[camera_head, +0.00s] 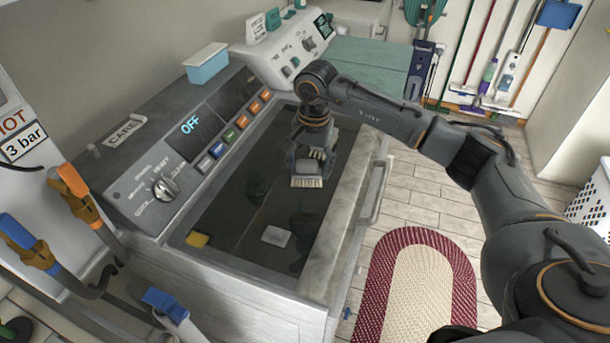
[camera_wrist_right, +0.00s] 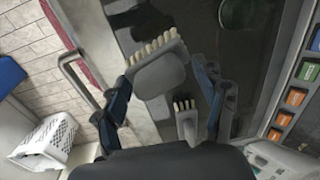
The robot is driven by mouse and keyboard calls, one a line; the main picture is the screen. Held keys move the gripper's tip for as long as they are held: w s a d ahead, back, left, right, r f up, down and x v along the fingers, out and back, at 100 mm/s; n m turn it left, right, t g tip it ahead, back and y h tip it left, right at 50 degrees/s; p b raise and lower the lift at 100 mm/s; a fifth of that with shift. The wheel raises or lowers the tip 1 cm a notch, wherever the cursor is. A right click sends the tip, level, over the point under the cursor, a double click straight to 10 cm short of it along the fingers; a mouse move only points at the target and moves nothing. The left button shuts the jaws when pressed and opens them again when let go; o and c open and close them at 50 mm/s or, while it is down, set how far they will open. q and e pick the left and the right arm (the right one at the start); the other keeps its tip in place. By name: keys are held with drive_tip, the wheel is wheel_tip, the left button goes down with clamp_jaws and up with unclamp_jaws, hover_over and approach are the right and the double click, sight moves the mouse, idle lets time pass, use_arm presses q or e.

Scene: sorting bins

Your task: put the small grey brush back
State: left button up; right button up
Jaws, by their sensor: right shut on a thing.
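A grey brush (camera_head: 306,182) with a row of cream bristles is at my right gripper (camera_head: 309,150), over the dark top of the wash machine (camera_head: 225,245). In the right wrist view, its flat grey head (camera_wrist_right: 160,74) lies between the fingertips of the right gripper (camera_wrist_right: 165,88), bristles facing away from the wrist. A smaller bristled part (camera_wrist_right: 187,120) sits nearer the palm; I cannot tell whether it belongs to the same brush. The right gripper is shut on the brush. My left gripper is not in view.
A yellow sponge (camera_head: 197,240) and a pale block (camera_head: 276,236) lie in the machine's dark area. Hose handles (camera_head: 75,190) are at left. A rug (camera_head: 420,285) and laundry basket (camera_head: 590,206) are right.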

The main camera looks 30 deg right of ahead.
drive_tip(key=shift+f, duration=0.3)
wheel_tip(320, 180, down, 4)
drive_tip(key=shift+f+b, duration=0.15)
drive_tip(key=shift+b, duration=1.1)
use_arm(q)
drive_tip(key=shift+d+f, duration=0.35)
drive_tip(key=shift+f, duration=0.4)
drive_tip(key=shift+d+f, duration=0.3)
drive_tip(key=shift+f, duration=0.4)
use_arm(e)
drive_tip(key=shift+f, duration=0.45)
use_arm(q)
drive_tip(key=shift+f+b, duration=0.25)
drive_tip(key=shift+b, duration=0.15)
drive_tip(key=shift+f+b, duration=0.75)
use_arm(e)
drive_tip(key=shift+f, duration=0.65)
drive_tip(key=o, duration=1.6)
drive_tip(key=shift+o, duration=0.2)
